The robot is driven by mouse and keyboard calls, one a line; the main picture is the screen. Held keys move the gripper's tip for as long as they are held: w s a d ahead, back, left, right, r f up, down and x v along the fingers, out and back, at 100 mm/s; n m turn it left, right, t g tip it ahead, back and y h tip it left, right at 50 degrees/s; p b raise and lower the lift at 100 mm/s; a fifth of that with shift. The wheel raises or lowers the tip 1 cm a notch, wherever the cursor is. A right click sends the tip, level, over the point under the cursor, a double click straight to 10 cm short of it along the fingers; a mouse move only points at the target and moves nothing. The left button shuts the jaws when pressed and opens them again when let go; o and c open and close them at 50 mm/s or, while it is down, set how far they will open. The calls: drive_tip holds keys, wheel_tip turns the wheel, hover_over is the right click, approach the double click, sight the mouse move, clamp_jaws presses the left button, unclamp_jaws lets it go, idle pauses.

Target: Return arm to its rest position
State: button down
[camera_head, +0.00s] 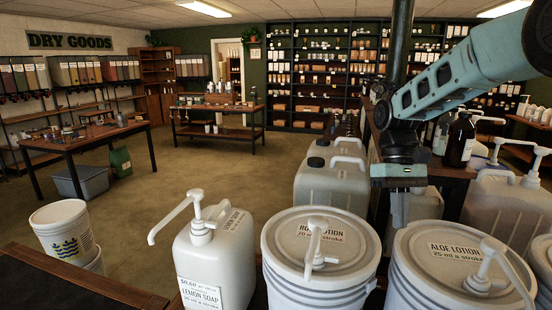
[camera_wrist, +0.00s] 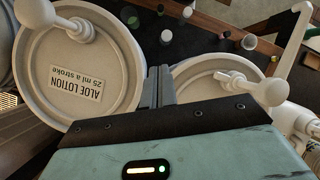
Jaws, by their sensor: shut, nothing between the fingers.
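My gripper (camera_head: 399,212) points down at the right of the head view, with my blue-green arm reaching in from the upper right. It is shut and empty. In the wrist view its fingers (camera_wrist: 158,86) are together at the centre. In the head view it shows above the back edge of the white bucket labelled Aloe Lotion (camera_head: 440,248), in front of a pale jug. I cannot tell its exact gap to them. In the wrist view the Aloe Lotion lid (camera_wrist: 45,92) lies left of the fingers, and another white pump lid (camera_wrist: 200,72) lies right.
A second lotion bucket (camera_head: 297,235) and a Lemon Soap pump jug (camera_head: 211,265) stand left of the Aloe Lotion bucket. Pale jugs (camera_head: 325,185) stand behind them. Open floor (camera_head: 185,175) lies at left centre.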

drive_tip(key=s+a+f+n+t+b, duration=0.2)
drive_tip(key=s+a+f+b, duration=0.15)
drive_tip(key=s+a, duration=0.75)
drive_tip(key=s+f+n+t+b, duration=0.1)
drive_tip(key=s+f, duration=0.2)
drive_tip(key=s, duration=0.5)
drive_tip(key=s+f+n+t+b, duration=0.1)
drive_tip(key=s+f+t, duration=0.1)
drive_tip(key=s, duration=0.6)
drive_tip(key=shift+s+a+f+n+y, duration=0.2)
drive_tip(key=shift+f+n+y, duration=0.15)
drive_tip(key=shift+f, duration=0.45)
